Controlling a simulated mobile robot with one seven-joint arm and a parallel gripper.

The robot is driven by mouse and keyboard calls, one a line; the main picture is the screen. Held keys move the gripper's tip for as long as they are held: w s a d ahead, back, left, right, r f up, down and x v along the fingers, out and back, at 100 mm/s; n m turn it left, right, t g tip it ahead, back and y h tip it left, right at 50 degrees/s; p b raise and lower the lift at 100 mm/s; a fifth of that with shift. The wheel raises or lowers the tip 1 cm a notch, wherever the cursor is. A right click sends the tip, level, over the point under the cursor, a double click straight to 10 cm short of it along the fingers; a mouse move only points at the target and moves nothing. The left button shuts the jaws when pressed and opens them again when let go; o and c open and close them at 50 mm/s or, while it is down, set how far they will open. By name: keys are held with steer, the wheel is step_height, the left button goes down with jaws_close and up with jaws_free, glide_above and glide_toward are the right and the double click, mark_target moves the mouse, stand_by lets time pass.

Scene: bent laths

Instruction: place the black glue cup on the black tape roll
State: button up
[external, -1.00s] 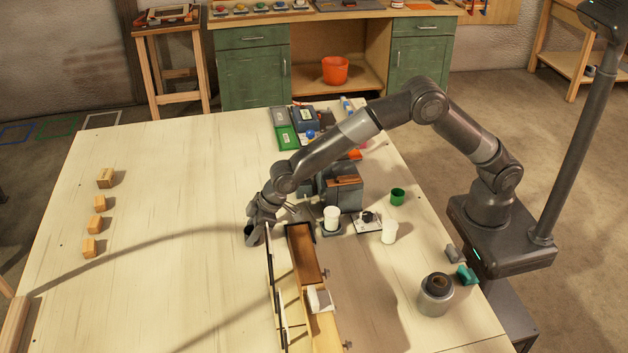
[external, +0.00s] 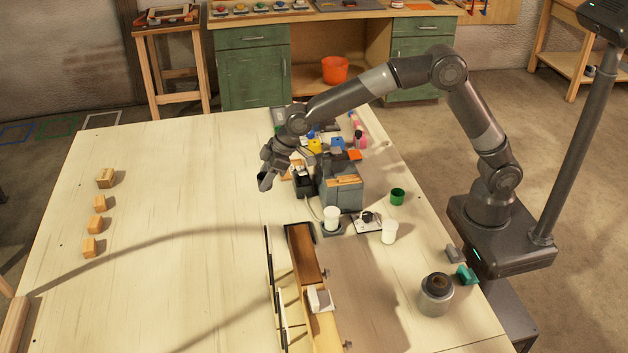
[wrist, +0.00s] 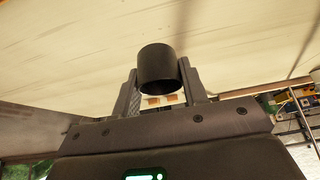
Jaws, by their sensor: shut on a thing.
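My gripper (external: 267,174) is raised over the table, left of the grey machine block. It is shut on the black glue cup (external: 264,183), which hangs tilted at its fingertips. In the wrist view the cup (wrist: 157,66) is a plain dark cylinder between the two fingers (wrist: 158,92). A black ring with a brown middle (external: 437,281), which looks like the black tape roll, sits on a grey round tin (external: 435,299) near the table's right front edge. My gripper is far to the left of it and further back.
A long wooden lath jig (external: 304,258) stands at the front middle. White cups (external: 389,232) (external: 331,217), a green cup (external: 397,196) and the grey block (external: 341,187) stand between my gripper and the tin. The left of the table (external: 180,220) is mostly clear.

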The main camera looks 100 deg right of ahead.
steer(key=s+a+r+n+g+y, duration=0.1)
steer(key=s+a+r+n+y, duration=0.2)
steer(key=s+a, duration=0.55)
steer(key=s+a+r+n, duration=0.3)
steer(key=s+a+r, duration=0.25)
steer(key=a, duration=0.55)
steer(key=s+a+r+n+g+y, duration=0.1)
steer(key=s+a+n, duration=0.1)
steer(key=s+a, duration=0.35)
steer(key=s+a+n, duration=0.2)
steer(key=s, duration=0.6)
steer(key=s+a+r+n+g+y, duration=0.1)
steer(key=s+a, duration=0.3)
steer(key=s, duration=0.2)
glide_above(438, 288)
steer(key=s+d, duration=0.1)
steer(key=d, duration=0.1)
steer(key=shift+n, duration=0.3)
step_height(438, 288, down, 7)
steer(key=shift+f, duration=0.15)
steer(key=shift+s+a+f, duration=0.1)
steer(key=shift+a+f, duration=0.05)
steer(key=shift+f, duration=1.95)
steer(key=shift+f, duration=0.1)
steer(key=o, duration=0.9)
steer(key=shift+o, duration=0.2)
